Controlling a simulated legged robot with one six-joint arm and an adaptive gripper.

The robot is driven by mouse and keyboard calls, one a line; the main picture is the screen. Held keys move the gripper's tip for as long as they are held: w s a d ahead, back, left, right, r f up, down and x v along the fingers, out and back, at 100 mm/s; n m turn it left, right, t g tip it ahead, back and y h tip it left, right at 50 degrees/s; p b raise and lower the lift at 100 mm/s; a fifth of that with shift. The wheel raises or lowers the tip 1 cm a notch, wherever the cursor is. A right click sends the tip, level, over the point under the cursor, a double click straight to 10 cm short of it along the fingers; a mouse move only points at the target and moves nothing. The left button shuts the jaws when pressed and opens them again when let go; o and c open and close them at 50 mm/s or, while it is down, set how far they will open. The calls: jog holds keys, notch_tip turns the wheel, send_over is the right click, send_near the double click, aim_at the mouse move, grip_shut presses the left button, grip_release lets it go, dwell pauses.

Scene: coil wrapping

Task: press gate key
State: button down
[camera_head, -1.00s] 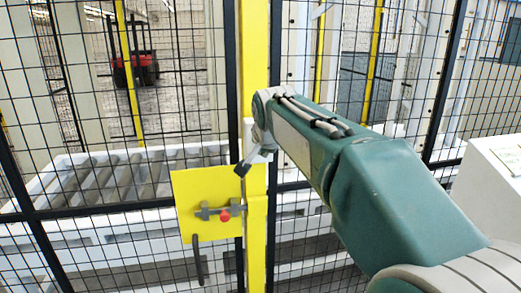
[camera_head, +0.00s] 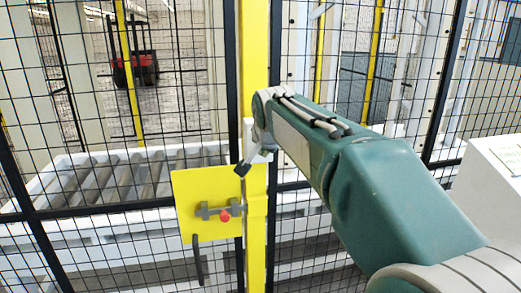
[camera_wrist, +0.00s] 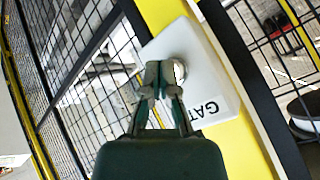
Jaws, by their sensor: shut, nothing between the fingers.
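The gate key box is a white panel (camera_wrist: 205,62) on a yellow post, tilted in the wrist view, with a label reading "GAT" (camera_wrist: 205,107), partly hidden. A round metallic button (camera_wrist: 180,70) on it shows just behind and right of my fingertips. My gripper (camera_wrist: 158,72) is shut and empty, its tips over the panel and overlapping the button's left side. I cannot tell whether they touch it. In the head view, my gripper (camera_head: 243,168) is small at the yellow post, and the box is mostly hidden behind my wrist.
A yellow latch plate (camera_head: 190,185) with a red knob (camera_head: 225,216) sits on the gate left of the post (camera_head: 256,60). Black mesh fence panels stand on both sides. A roller conveyor (camera_head: 110,185) lies behind the fence. A white box (camera_head: 495,180) stands at right.

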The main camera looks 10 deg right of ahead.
jog(key=shift+s, duration=0.6)
jog(key=s, duration=0.5)
dwell(0.6)
